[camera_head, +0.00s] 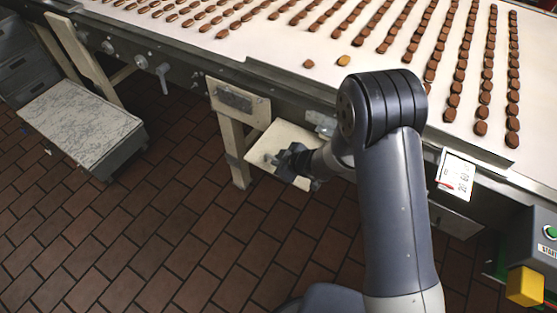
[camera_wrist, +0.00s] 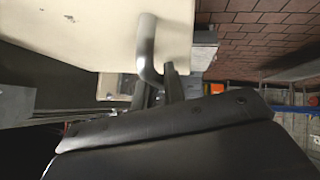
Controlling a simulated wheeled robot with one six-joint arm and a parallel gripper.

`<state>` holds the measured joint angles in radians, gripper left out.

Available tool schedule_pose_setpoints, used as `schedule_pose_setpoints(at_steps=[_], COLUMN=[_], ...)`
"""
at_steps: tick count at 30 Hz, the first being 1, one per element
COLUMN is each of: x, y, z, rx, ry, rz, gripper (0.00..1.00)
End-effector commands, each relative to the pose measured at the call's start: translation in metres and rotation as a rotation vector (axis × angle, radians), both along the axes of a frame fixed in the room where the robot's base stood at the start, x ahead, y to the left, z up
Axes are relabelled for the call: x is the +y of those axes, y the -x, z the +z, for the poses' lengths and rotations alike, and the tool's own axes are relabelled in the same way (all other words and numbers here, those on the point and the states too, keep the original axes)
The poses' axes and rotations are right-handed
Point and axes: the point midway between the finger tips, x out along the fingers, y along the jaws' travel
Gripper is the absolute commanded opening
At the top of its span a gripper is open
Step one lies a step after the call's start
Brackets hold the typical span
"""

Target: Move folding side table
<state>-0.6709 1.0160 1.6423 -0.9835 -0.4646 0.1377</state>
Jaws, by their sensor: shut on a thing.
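The folding side table is a cream panel (camera_head: 283,139) at the side of the conveyor, below its edge. In the wrist view the panel (camera_wrist: 85,22) fills the upper left, and a bent metal handle (camera_wrist: 147,50) stands on it near its edge. My gripper (camera_head: 292,163) is at the outer part of the panel, under the conveyor's side. In the wrist view my gripper (camera_wrist: 165,88) is shut on the handle's near end. The exact finger contact is partly hidden by the gripper body. I cannot tell the panel's exact tilt.
The conveyor (camera_head: 295,45) carries rows of brown pieces and one yellowish piece. A wooden leg (camera_head: 235,150) stands left of the panel. A worn grey-white box (camera_head: 80,120) is on the floor at left. A yellow block (camera_head: 525,287) is at lower right. The brick floor (camera_head: 150,220) is clear.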

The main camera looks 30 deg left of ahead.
Motion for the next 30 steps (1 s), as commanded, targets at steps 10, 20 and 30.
schedule_pose_setpoints(at_steps=[10,20,30], x=[0.001,-0.005,-0.043], y=[-0.002,0.000,0.014], z=[0.002,0.007,0.045], rx=[-0.003,-0.002,-0.005], ry=[-0.004,-0.003,-0.004], rz=[-0.003,-0.003,-0.005], gripper=[0.32,0.32,0.32])
